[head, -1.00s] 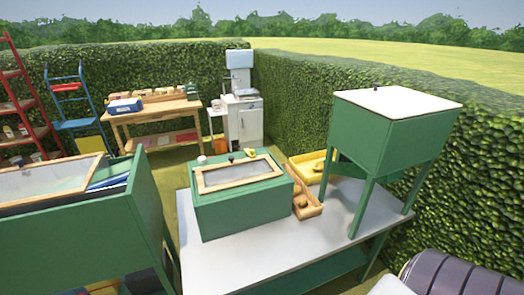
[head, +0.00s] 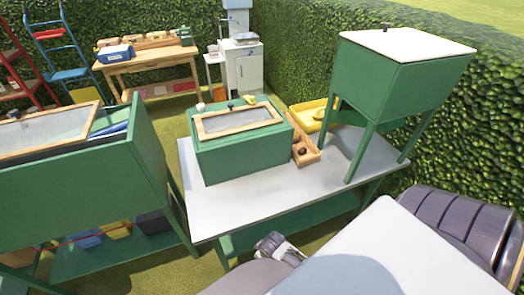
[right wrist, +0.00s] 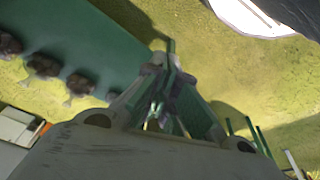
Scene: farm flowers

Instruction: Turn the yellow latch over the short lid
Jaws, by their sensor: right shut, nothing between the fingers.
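A green box (head: 240,157) stands on the grey-topped table (head: 270,200) in the head view. A wood-framed glass lid (head: 238,120) covers most of its top. A small yellow piece (head: 249,99) sits at the back of the top, behind the frame, beside a dark knob (head: 230,106). I cannot tell how the yellow piece is turned. My right gripper (right wrist: 165,62) shows in the right wrist view, shut and empty, over grass and a green surface, away from the box. My left gripper is not in view.
A taller green box on legs (head: 425,88) stands at the table's right. A wooden tray (head: 305,154) and a yellow tray (head: 312,115) lie beside the lidded box. Another green box (head: 100,185) on legs stands at the left. The table's front is clear.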

